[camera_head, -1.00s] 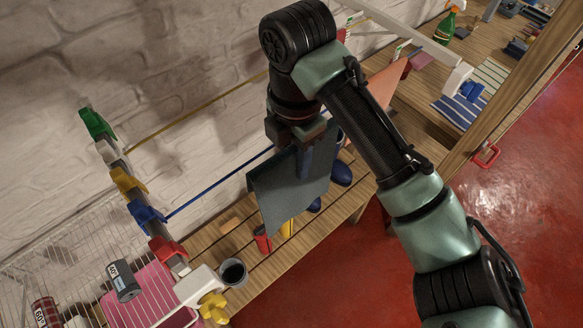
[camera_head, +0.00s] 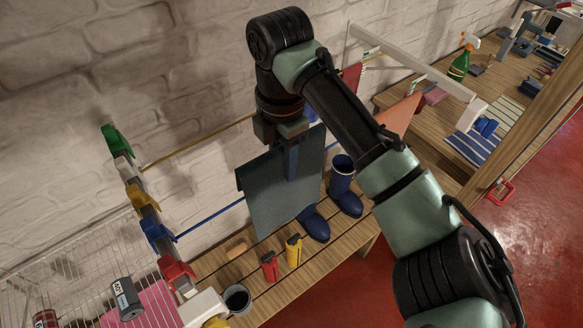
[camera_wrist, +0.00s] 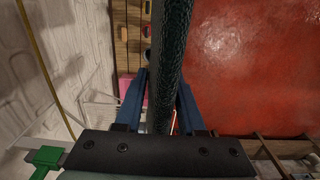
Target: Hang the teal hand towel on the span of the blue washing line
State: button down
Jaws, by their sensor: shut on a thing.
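The teal hand towel (camera_head: 265,195) hangs from my gripper (camera_head: 291,165) in the head view, its lower edge loose above the bench. In the wrist view, my gripper (camera_wrist: 162,85) is shut on the towel (camera_wrist: 172,50), a dark strip seen between the blue fingers. The blue washing line (camera_head: 210,217) runs from a blue clamp (camera_head: 157,232) up and right, and passes out of sight at the towel's left edge. The towel hides the line's middle. I cannot tell whether they touch. The wrist view does not clearly show the blue line.
A yellow line (camera_head: 195,140) runs behind, near the white brick wall. A dark cup (camera_head: 237,299) stands by the rack's near end. An orange cloth (camera_head: 400,112) hangs farther right.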

jog(key=shift+w+a+f, duration=0.1)
jog(key=shift+w+a, duration=0.3)
jog(key=shift+w, duration=0.25)
notch_tip(320, 180, down, 2)
jog(key=shift+s+f+b, duration=0.1)
jog(key=shift+s+b, duration=0.05)
jog(key=shift+b, duration=0.7)
jog(key=shift+f+b, duration=1.45)
jog(key=shift+f, duration=1.6)
